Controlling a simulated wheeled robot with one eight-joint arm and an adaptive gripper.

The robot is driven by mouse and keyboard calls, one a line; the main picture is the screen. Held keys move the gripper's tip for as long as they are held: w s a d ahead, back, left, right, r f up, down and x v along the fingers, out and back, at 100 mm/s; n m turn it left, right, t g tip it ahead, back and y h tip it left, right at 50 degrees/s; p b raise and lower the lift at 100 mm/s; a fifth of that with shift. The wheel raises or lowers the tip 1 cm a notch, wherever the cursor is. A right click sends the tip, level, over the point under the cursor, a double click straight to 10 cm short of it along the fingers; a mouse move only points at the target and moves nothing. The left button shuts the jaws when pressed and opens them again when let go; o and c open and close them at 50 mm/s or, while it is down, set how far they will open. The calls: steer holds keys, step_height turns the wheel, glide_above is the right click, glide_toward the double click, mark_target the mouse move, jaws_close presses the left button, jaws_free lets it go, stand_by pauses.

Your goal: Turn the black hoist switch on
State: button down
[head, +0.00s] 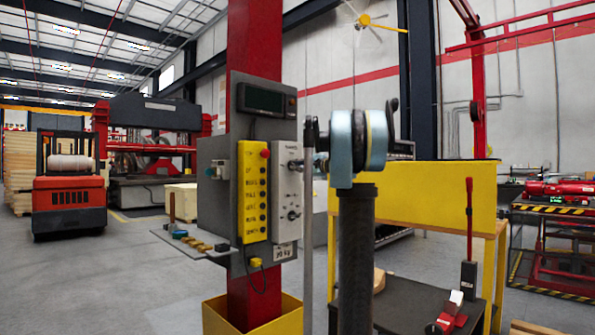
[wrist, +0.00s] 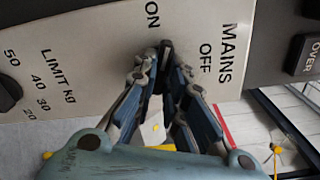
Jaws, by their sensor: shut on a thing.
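The black hoist switch (wrist: 166,46) sits on a pale control panel (wrist: 90,60) under the word MAINS, between the ON and OFF labels. In the wrist view my gripper (wrist: 164,66) has its two fingers closed around the switch at the panel face. The fingertips cover most of the switch, so I cannot tell which label it points to. In the head view the same pale panel (head: 288,190) stands on the side of the red column, and my arm in front of it hides much of my gripper.
A yellow button box (head: 252,190) and a grey display cabinet (head: 264,99) are next to the panel. A limit knob (wrist: 8,92) is left of the switch in the wrist view. A yellow-sided bench (head: 430,195) stands behind my arm at right. Open floor lies at left.

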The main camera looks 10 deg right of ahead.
steer(key=shift+s+a+f+n, duration=0.1)
steer(key=shift+s+f+n, duration=0.05)
steer(key=shift+n, duration=1.45)
steer(key=c, duration=1.6)
jaws_free()
steer(key=shift+c, duration=0.2)
steer(key=v, duration=1.1)
steer(key=shift+s+d, duration=0.25)
steer(key=shift+d, duration=0.05)
